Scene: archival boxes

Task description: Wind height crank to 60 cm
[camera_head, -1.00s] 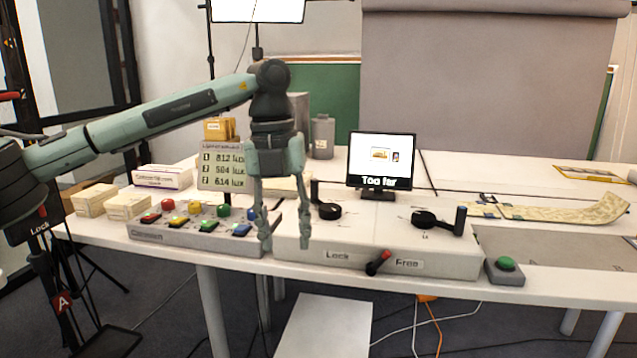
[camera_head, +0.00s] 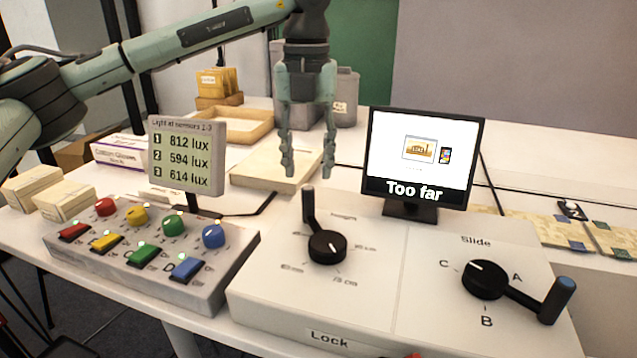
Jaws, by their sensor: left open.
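The height crank (camera_head: 327,247) is a black hub on the left half of a white control box (camera_head: 375,300). Its upright black handle (camera_head: 308,206) stands at the hub's far-left side. The cm labels around the hub are too small to read surely. My left gripper (camera_head: 308,172) is open and empty, fingers pointing down. In the picture it is just above the handle, apart from it; the exact depth gap is hard to tell. A monitor (camera_head: 425,155) behind the box reads "Too far". My right gripper is not in view.
A slide crank (camera_head: 484,280) with labels A, B, C is on the box's right half. A button panel (camera_head: 150,255) stands left, with a lux display (camera_head: 187,155) behind it. A flat pale box (camera_head: 262,172) and wooden tray (camera_head: 232,125) lie behind.

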